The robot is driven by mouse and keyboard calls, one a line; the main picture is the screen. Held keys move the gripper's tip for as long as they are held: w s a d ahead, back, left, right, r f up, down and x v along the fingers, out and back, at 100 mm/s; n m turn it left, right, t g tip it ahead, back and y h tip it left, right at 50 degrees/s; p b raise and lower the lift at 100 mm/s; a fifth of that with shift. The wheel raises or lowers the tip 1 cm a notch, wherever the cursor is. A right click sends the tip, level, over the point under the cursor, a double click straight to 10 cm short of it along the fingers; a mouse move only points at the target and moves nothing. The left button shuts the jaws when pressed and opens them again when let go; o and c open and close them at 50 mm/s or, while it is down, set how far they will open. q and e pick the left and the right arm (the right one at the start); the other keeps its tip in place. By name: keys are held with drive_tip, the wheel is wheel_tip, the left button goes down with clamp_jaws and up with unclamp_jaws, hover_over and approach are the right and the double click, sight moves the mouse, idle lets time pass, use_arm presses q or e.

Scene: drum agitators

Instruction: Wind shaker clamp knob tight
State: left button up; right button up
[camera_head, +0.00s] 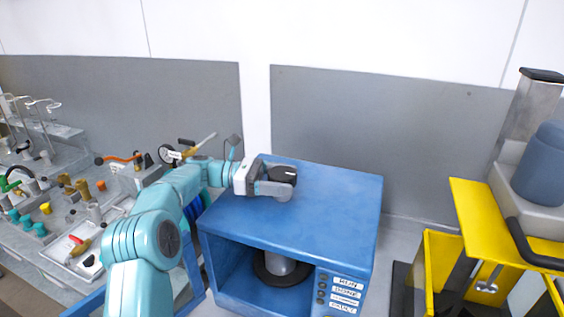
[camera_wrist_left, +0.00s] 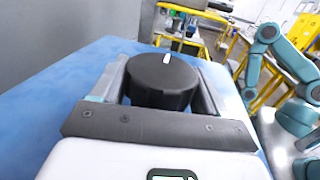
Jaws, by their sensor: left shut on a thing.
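The clamp knob (camera_head: 283,175) is a round black knob with a white mark on its top, on top of the blue shaker housing (camera_head: 335,200). My left gripper (camera_head: 280,186) reaches in from the left, level with the knob, and is shut on it. In the left wrist view the knob (camera_wrist_left: 163,80) sits between the two grey fingers, its white mark pointing away from the gripper. Inside the housing's open front is a dark round base with a grey piece (camera_head: 280,265). My right gripper is not in view; a teal arm shows at the right of the left wrist view.
A bench (camera_head: 60,262) with trays, fittings and tools lies at the left. A yellow frame (camera_head: 437,275) with a grey-blue drum-like unit (camera_head: 542,165) stands at the right. Labelled buttons (camera_head: 322,288) are on the housing's front. Its blue top is clear around the knob.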

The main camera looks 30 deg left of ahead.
use_arm(q)
drive_tip(key=shift+m+g+h, duration=0.3)
drive_tip(key=shift+m+g, duration=0.2)
drive_tip(key=shift+g, duration=0.2)
drive_tip(key=o, duration=1)
drive_tip(key=shift+d, duration=0.1)
drive_tip(key=shift+c, duration=0.2)
drive_tip(key=shift+s, duration=0.1)
